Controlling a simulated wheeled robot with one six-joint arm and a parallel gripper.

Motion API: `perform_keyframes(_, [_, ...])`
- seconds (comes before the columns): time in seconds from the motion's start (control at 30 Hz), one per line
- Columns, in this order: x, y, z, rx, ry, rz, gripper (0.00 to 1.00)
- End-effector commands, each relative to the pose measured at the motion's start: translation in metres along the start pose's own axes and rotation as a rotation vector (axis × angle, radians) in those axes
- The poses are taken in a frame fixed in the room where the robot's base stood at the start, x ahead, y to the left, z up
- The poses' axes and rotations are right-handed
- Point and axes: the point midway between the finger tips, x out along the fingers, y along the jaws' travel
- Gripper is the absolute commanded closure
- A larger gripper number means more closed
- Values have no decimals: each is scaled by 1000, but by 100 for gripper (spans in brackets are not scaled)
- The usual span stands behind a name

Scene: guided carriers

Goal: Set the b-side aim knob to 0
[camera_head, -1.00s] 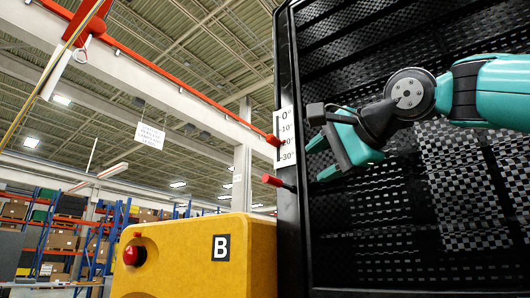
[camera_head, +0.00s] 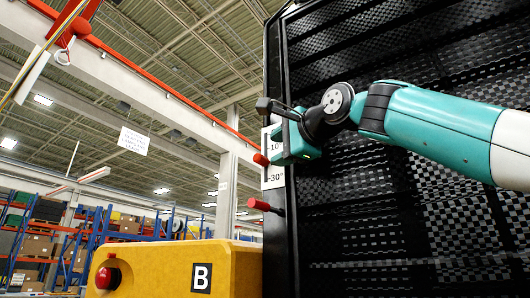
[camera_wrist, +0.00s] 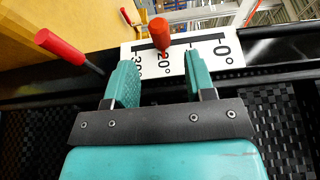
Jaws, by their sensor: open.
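The aim knob is a small red cylinder, seen in the wrist view (camera_wrist: 159,32) and at the left edge of the scale in the head view (camera_head: 261,160). It stands by the 20° mark of the white scale plate (camera_wrist: 207,52); the plate also shows in the head view (camera_head: 275,181). The 0° mark is at the plate's right end in the wrist view, 30° at the left. My gripper (camera_wrist: 159,64) is open and empty. Its teal fingers lie either side of the knob in the wrist view, with the knob slightly beyond the tips. In the head view my gripper (camera_head: 278,146) covers the plate's upper part.
A red-handled lever (camera_head: 264,206) juts out below the plate; in the wrist view the lever (camera_wrist: 68,50) lies left of my fingers. A yellow housing (camera_head: 225,262) marked B with a red button (camera_head: 107,278) stands lower left. The black woven panel (camera_head: 400,200) fills the right.

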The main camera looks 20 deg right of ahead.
Motion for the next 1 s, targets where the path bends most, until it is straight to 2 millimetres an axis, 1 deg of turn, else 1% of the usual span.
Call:
perform_keyframes(0.03, [12, -4, 0, 1, -1, 5, 50])
perform_keyframes(0.1, [26, -4, 0, 1, 0, 4, 50])
perform_keyframes(0.2, [42, -4, -1, 1, 2, 3, 50])
perform_keyframes(0.3, [53, -2, -1, 1, 2, 2, 50])
perform_keyframes(0.47, [61, -1, -1, 0, 2, 0, 50])
perform_keyframes(0.7, [61, 0, -1, 0, 2, 0, 50])
perform_keyframes(0.73, [61, 0, -1, 0, 2, 0, 52])
perform_keyframes(0.93, [61, 0, -1, 1, 2, 0, 98])
perform_keyframes(1.0, [61, 0, -1, 1, 2, 0, 100])
